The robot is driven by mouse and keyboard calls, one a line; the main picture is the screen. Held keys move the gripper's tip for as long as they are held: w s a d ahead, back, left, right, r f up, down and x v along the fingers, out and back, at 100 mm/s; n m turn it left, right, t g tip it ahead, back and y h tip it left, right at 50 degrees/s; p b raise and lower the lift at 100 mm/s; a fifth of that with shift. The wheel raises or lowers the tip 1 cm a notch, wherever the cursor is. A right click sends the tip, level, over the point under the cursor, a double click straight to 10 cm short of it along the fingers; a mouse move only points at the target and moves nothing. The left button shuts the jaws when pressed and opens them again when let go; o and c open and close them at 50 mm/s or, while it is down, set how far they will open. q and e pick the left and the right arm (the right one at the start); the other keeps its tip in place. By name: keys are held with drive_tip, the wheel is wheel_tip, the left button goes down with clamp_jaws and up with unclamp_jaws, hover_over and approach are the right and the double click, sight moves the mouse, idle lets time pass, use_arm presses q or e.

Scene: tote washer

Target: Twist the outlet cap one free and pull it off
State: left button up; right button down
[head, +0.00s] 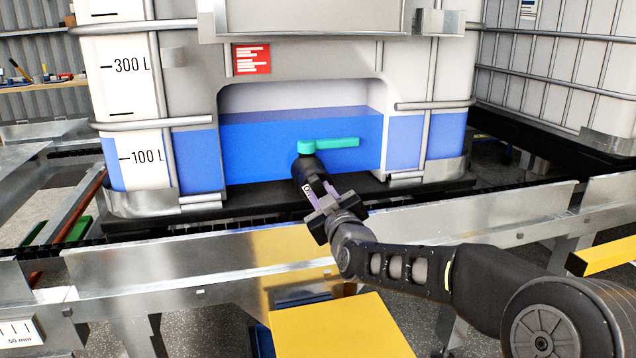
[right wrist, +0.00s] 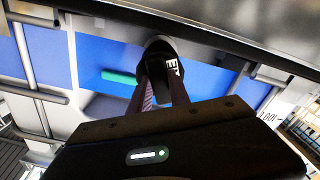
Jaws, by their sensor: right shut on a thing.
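The outlet cap one (head: 303,171) is dark and sits at the front end of the outlet valve, low on the front of the large liquid tank. A teal valve handle (head: 335,143) lies above it, pointing right. My right gripper (head: 313,187) is shut on the cap, its fingers to either side of it. In the right wrist view the black cap or valve end (right wrist: 160,48) shows between and beyond the two fingers (right wrist: 163,82). A label with white letters shows by one finger. The gripper hides part of the cap, and whether it is still seated I cannot tell. My left gripper is out of view.
The caged tank (head: 160,75) with blue liquid stands on a black base (head: 150,222). A metal rail (head: 200,265) runs across in front, below my right arm. A yellow panel (head: 330,332) is at the bottom. Another caged tank (head: 560,70) stands at right.

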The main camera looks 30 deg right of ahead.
drive_tip(key=n+p, duration=0.1)
drive_tip(key=n, duration=0.3)
drive_tip(key=a+n+p, duration=0.1)
drive_tip(key=n, duration=0.1)
drive_tip(key=shift+w+r+p, duration=0.2)
drive_tip(key=shift+w+p, duration=0.05)
drive_tip(key=shift+p, duration=0.05)
drive_tip(key=n+p, duration=0.1)
drive_tip(key=n, duration=0.4)
drive_tip(key=shift+n+p, duration=0.45)
drive_tip(key=shift+n, duration=0.35)
drive_tip(key=shift+f+n, duration=0.1)
drive_tip(key=shift+n, duration=0.2)
drive_tip(key=shift+a, duration=0.1)
drive_tip(key=shift+s+f, duration=0.1)
drive_tip(key=shift+s, duration=0.05)
drive_tip(key=shift+b+v, duration=0.3)
drive_tip(key=shift+v, duration=0.6)
drive_tip(key=shift+s+a, duration=0.1)
drive_tip(key=shift+s, duration=1.4)
